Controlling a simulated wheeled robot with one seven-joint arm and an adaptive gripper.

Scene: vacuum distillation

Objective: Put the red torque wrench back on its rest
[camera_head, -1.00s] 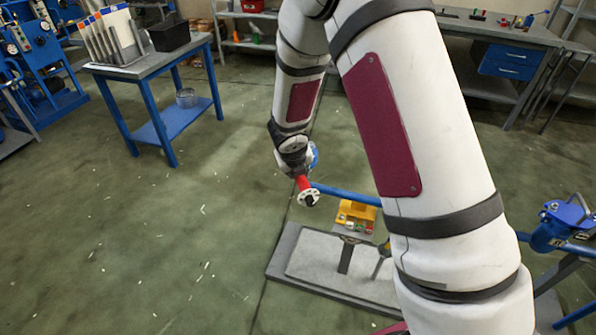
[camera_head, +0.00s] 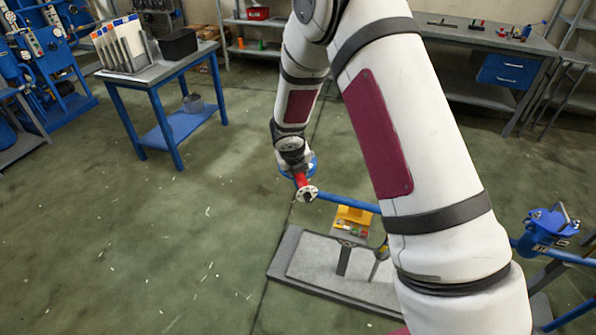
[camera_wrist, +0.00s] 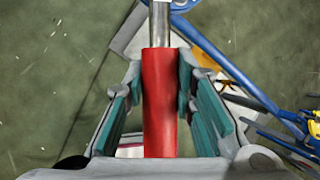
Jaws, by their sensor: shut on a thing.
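The red torque wrench shows in the wrist view as a red handle (camera_wrist: 160,105) with a silver shaft (camera_wrist: 161,22) running away from me. My gripper (camera_wrist: 160,90) is shut on the red handle, one teal-padded finger on each side. In the head view the red handle (camera_head: 301,180) hangs below my wrist, with a pale round end with a dark centre at its lower side. My gripper's fingers are too small to make out there. I cannot tell which part of the scene is the wrench's rest.
A blue bar (camera_head: 345,201) runs close beside the wrench, with a yellow block (camera_head: 353,216) below. A grey floor plate (camera_head: 284,262) lies lower. A blue vise-like fitting (camera_head: 543,229) is at right. A blue-legged table (camera_head: 113,76) stands left. The floor at left is open.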

